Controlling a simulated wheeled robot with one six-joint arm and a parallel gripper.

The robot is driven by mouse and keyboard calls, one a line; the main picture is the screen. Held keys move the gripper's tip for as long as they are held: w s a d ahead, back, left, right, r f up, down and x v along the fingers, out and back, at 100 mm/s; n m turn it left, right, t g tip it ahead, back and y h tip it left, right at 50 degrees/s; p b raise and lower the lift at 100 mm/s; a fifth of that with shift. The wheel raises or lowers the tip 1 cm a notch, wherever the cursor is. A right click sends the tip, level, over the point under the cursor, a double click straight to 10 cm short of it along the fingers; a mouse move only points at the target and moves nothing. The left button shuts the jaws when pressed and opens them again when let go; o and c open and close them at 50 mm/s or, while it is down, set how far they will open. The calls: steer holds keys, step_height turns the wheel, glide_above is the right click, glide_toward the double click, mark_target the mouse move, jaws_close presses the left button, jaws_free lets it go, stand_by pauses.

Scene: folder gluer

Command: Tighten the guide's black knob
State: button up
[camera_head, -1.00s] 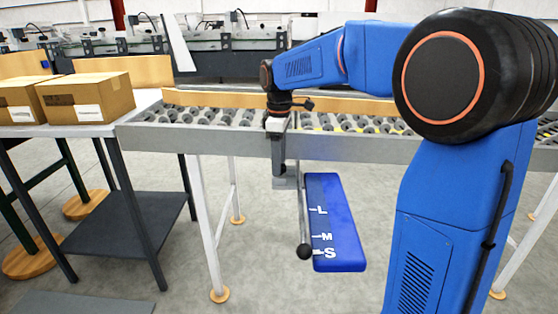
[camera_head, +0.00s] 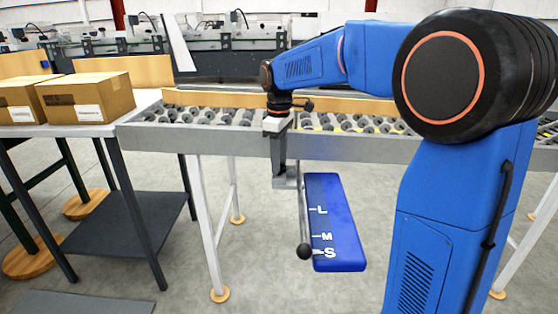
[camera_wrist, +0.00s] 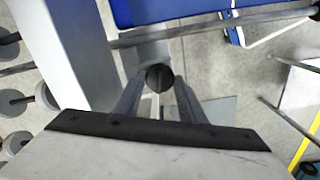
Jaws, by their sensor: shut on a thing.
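My gripper (camera_head: 281,172) points down at the front side of the roller conveyor, beside a small grey bracket (camera_head: 287,183). In the wrist view my gripper (camera_wrist: 160,85) has its two fingers closed on a round black knob (camera_wrist: 160,77), one finger on each side. In the head view the fingers hide this knob. The blue guide plate (camera_head: 336,210), marked L, M and S, hangs below the conveyor. A thin rod (camera_head: 302,215) ending in a black ball (camera_head: 304,251) runs along its left edge; the ball is beside the S mark.
The roller conveyor (camera_head: 350,147) spans the middle, with its grey side rail close to my gripper. Cardboard boxes (camera_head: 92,98) sit on a table at the left. A white conveyor leg (camera_head: 207,230) stands left of the guide. The floor between is clear.

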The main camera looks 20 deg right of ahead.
steer(key=m, duration=1.4)
stand_by(0.7)
steer(key=o, duration=1)
steer(key=shift+o, duration=0.2)
step_height(320, 180, up, 17)
steer(key=shift+r, duration=0.2)
